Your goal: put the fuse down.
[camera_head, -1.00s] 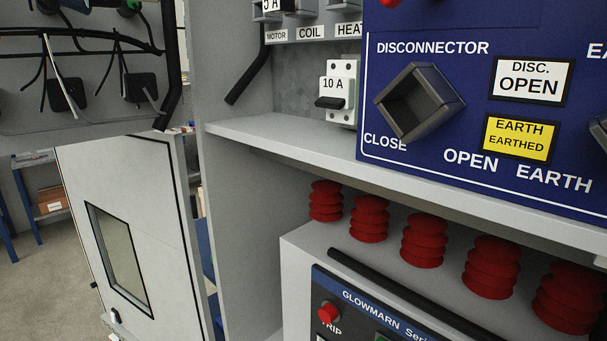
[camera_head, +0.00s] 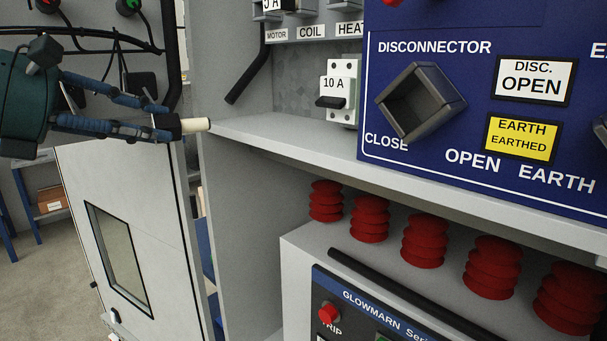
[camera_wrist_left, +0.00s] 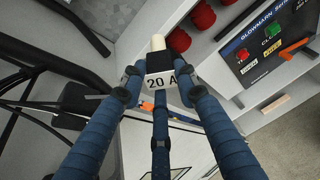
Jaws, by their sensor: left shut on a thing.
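The fuse is in the air in front of the cabinet's left side, near the left end of the grey shelf (camera_head: 240,130). In the left wrist view the cream end (camera_wrist_left: 158,42) sticks out past the fingers, and a white "20 A" label (camera_wrist_left: 161,81) shows between them. My right gripper is not in view.
A white 10 A fuse holder (camera_head: 340,90) stands at the back of the shelf. The blue disconnector panel (camera_head: 430,150) with its grey knob is to the right. Red ribbed insulators (camera_head: 369,220) stand below. The shelf's left part is bare.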

